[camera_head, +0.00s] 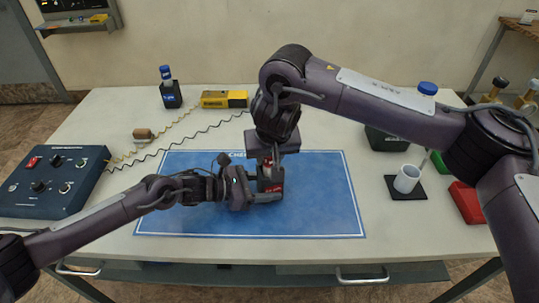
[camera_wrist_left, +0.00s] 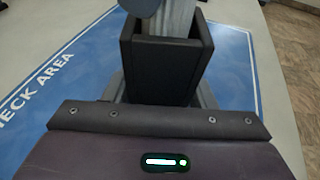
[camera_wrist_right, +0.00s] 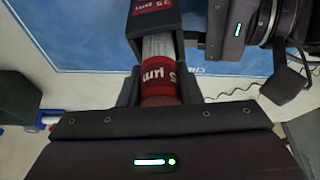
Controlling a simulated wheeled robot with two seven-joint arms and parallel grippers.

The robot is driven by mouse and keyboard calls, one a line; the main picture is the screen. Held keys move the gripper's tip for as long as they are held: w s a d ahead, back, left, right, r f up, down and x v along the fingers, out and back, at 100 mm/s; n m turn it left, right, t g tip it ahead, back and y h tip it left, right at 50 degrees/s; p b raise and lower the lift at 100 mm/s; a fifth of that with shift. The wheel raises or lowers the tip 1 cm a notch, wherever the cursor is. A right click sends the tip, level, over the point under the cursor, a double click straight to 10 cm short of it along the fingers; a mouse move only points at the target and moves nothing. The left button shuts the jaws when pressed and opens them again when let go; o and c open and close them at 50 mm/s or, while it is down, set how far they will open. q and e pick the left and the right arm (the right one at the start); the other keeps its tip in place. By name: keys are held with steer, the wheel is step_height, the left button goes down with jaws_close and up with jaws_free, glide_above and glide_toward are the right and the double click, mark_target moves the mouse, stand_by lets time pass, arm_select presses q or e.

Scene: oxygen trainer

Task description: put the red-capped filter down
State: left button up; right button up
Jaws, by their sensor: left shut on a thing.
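The red-capped filter (camera_wrist_right: 160,80) has a red, labelled cap and a clear body. Its lower end stands inside a square black holder (camera_wrist_right: 155,22) with a red label. The holder (camera_head: 270,184) is on the blue check-area mat (camera_head: 318,195). My left gripper (camera_head: 254,186) is shut on the holder (camera_wrist_left: 160,65), from the left. My right gripper (camera_head: 268,155) comes down from above, with its fingers on both sides of the red cap. Whether they still press on the cap is unclear. The holder's floor and the filter's bottom are hidden.
A blue-capped filter in a black holder (camera_head: 171,95) and a yellow box (camera_head: 224,99) stand at the back. A control box (camera_head: 50,180) is at left. A white cup (camera_head: 407,178), a dark green bin (camera_head: 386,139) and a red tray (camera_head: 467,203) are at right.

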steer(key=o, duration=0.4)
steer(key=shift+o, duration=0.2)
steer(key=v, duration=1.2)
arm_select(q)
steer(key=o, duration=0.8)
steer(key=shift+o, duration=0.2)
